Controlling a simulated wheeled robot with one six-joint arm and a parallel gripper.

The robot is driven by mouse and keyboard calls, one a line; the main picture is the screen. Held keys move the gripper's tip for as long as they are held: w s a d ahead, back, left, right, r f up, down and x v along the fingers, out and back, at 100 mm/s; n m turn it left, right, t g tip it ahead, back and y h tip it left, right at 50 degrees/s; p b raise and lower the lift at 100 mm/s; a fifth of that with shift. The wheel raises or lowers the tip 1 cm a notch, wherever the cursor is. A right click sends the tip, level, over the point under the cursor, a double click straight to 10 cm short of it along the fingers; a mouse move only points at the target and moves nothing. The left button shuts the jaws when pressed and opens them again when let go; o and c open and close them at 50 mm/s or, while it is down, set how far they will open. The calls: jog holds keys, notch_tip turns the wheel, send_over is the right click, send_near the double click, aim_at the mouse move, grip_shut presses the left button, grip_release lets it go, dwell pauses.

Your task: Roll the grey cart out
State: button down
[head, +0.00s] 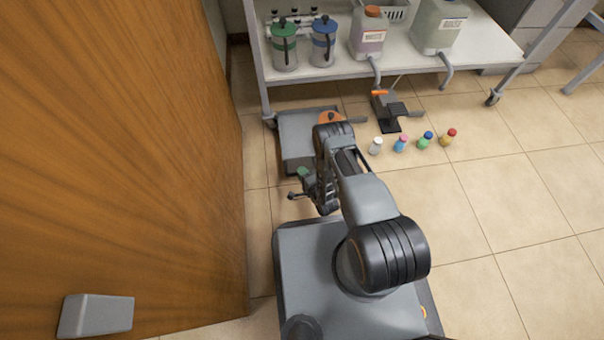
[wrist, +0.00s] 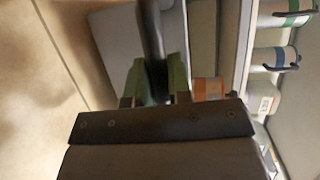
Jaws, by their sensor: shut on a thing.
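The grey cart (head: 295,128) is a low, flat platform on the floor, partly under the front of the white bench. My arm hides part of its right side. In the wrist view its grey deck (wrist: 112,38) lies beyond my gripper. My gripper (head: 303,176) is at the near end of the cart. In the wrist view the green fingers of my gripper (wrist: 158,82) are shut on a dark bar (wrist: 151,30), which looks like the cart's handle. The exact grip and the cart's wheels are hard to make out.
A wooden door or panel (head: 120,140) stands close on the left. The white bench (head: 405,68) holds jugs and canisters. Several small capped bottles (head: 400,144) and a black stand (head: 386,108) are on the floor to the right. Open tiles (head: 510,200) lie farther right.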

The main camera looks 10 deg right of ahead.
jog(key=c, duration=1.1)
grip_release()
jog(key=shift+d, duration=0.1)
jog(key=shift+o, duration=0.2)
